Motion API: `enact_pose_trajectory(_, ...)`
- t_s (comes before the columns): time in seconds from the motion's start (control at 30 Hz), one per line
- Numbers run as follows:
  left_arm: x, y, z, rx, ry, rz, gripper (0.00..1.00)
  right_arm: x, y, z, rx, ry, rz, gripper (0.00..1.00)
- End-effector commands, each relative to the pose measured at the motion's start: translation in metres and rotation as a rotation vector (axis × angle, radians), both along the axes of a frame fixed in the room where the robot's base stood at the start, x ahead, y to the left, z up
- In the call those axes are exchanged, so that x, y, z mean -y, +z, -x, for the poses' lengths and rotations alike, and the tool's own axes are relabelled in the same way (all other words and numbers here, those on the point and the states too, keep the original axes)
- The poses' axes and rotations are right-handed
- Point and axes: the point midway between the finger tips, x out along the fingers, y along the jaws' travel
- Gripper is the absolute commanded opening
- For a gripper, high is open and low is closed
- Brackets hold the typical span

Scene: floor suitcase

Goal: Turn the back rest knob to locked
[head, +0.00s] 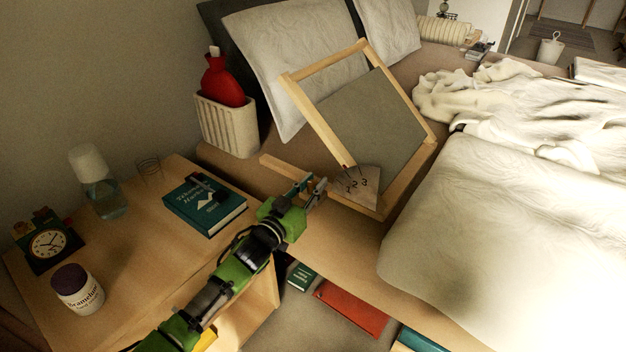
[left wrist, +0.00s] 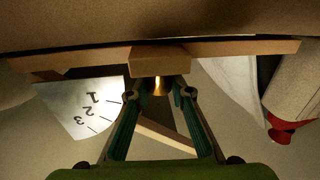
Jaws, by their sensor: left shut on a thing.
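The back rest (head: 385,120) is a tilted wooden frame with a grey panel, standing on the bed. A pale dial plate (head: 357,184) with the numbers 1, 2 and 3 and a small red mark is at its lower left corner. The plate also shows upside down in the left wrist view (left wrist: 84,106). My left gripper (head: 316,190) is at the frame's lower side, left of the plate. In the left wrist view its fingers are around a small brass-coloured knob (left wrist: 158,86) below a wooden block (left wrist: 160,60). The knob is hidden in the head view. My right gripper is out of view.
A bedside table (head: 150,240) at left holds a teal book (head: 205,207), a clock (head: 48,243), a jar (head: 76,288) and a carafe (head: 98,185). A blanket (head: 480,230) lies at right.

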Motion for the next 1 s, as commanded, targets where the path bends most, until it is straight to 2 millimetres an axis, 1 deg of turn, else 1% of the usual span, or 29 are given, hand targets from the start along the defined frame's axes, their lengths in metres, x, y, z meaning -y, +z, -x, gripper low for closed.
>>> enact_pose_trajectory(0.03,-0.001,0.002,-0.001,0.001,-0.014,-0.004,0.0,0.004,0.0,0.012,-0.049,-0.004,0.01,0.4)
enact_pose_trajectory(0.1,-0.002,0.002,-0.001,0.0,-0.036,-0.003,0.0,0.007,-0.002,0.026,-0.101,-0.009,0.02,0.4)
enact_pose_trajectory(0.43,-0.002,0.0,-0.001,0.0,-0.148,-0.005,0.0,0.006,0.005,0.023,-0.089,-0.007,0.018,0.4)
enact_pose_trajectory(0.7,-0.001,0.0,-0.001,0.001,-0.245,-0.003,0.0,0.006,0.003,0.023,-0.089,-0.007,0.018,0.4)
enact_pose_trajectory(1.0,-0.001,0.0,-0.001,0.0,-0.304,0.0,0.0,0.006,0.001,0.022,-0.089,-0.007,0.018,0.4)
